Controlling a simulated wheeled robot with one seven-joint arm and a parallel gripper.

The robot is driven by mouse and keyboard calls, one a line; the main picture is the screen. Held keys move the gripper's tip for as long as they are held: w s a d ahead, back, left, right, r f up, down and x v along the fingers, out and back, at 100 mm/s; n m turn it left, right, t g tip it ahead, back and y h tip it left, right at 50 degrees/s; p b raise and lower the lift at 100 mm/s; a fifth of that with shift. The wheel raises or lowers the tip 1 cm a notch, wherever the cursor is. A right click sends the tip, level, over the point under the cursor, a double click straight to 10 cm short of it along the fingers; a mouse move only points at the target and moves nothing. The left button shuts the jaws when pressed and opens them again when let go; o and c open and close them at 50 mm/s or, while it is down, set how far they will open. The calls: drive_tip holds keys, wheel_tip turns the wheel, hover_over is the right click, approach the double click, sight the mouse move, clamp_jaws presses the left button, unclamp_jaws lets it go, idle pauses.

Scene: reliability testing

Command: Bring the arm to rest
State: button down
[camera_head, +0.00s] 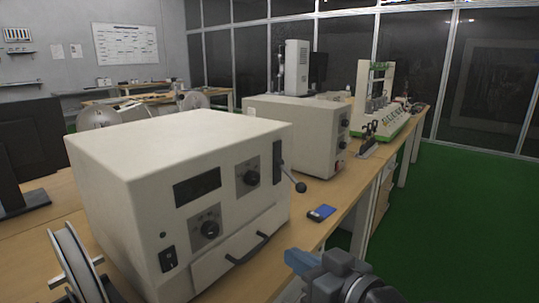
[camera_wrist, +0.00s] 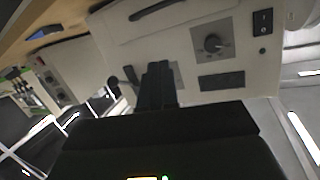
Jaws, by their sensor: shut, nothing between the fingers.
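My gripper (camera_wrist: 157,72) shows in the wrist view as dark fingers held together, with nothing between them. Behind them, upside down in that view, is the front of a large cream machine (camera_wrist: 237,45) with knobs and a switch. In the head view, a blue and grey part of my arm shows at the bottom right, beside the bench edge and in front of the cream machine (camera_head: 135,165). I cannot make out the fingers clearly there.
The wooden bench (camera_head: 330,215) bears a small blue object (camera_head: 321,212), a second cream machine (camera_head: 297,130) and a white-green device (camera_head: 385,115). A lever (camera_head: 298,186) sticks out from the near machine. A spool (camera_head: 75,265) stands lower left. Green floor (camera_head: 465,220) lies clear at right.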

drive_tip(key=s+d+f+m+t+h+p, duration=0.1)
drive_tip(key=s+d+f+m+h+p, duration=0.25)
drive_tip(key=s, duration=0.65)
drive_tip(key=s+d+f+m+t+h+p, duration=0.1)
drive_tip(key=s+d+f+m+h, duration=0.4)
drive_tip(key=s, duration=0.6)
drive_tip(key=s+d+r+n+p, duration=0.1)
drive_tip(key=s+d+r, duration=0.3)
drive_tip(key=s, duration=0.5)
drive_tip(key=s+d+r+n+p, duration=0.2)
drive_tip(key=s+d+r, duration=0.2)
drive_tip(key=s, duration=0.6)
drive_tip(key=shift+s+r+h+p, duration=0.15)
drive_tip(key=shift+r+h+p, duration=0.2)
drive_tip(key=shift+r, duration=0.2)
